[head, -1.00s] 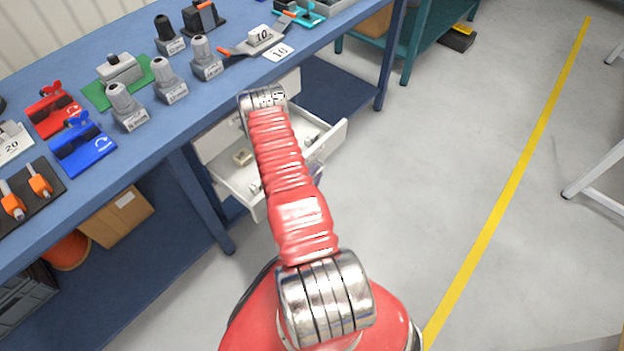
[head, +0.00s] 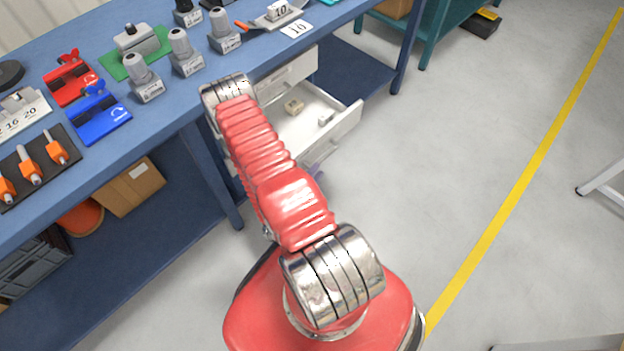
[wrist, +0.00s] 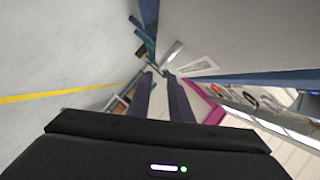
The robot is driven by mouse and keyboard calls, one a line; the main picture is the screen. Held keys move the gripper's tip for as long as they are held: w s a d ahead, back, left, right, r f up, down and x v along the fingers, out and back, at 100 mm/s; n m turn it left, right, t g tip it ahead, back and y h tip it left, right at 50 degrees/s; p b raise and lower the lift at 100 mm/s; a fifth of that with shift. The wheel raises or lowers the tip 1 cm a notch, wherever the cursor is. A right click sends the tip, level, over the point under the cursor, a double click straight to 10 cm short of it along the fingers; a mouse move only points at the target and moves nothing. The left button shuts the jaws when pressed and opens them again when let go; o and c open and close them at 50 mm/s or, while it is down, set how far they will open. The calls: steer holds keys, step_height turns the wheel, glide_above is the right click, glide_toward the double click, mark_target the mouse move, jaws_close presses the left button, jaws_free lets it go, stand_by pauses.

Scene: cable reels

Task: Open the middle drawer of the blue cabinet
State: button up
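A white drawer unit hangs under the blue workbench in the head view. Its upper drawer front (head: 288,76) is closed. The drawer below it (head: 346,127) stands pulled out with small items inside. My red arm hides its left part, so I cannot tell whether more drawers lie lower. My gripper (wrist: 158,75) shows in the wrist view as two dark fingers with a narrow gap and nothing visible between them. A pale surface with a framed label (wrist: 197,66) and a small silver bar (wrist: 173,51) lie beyond the tips. In the head view my arm hides the gripper.
The blue workbench (head: 165,98) carries grey connectors, red and blue clamps (head: 101,117) and orange-handled tools. A cardboard box (head: 130,187) sits on the shelf below. A teal bench (head: 432,35) stands behind.

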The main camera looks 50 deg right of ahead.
steer(key=shift+v, duration=1.5)
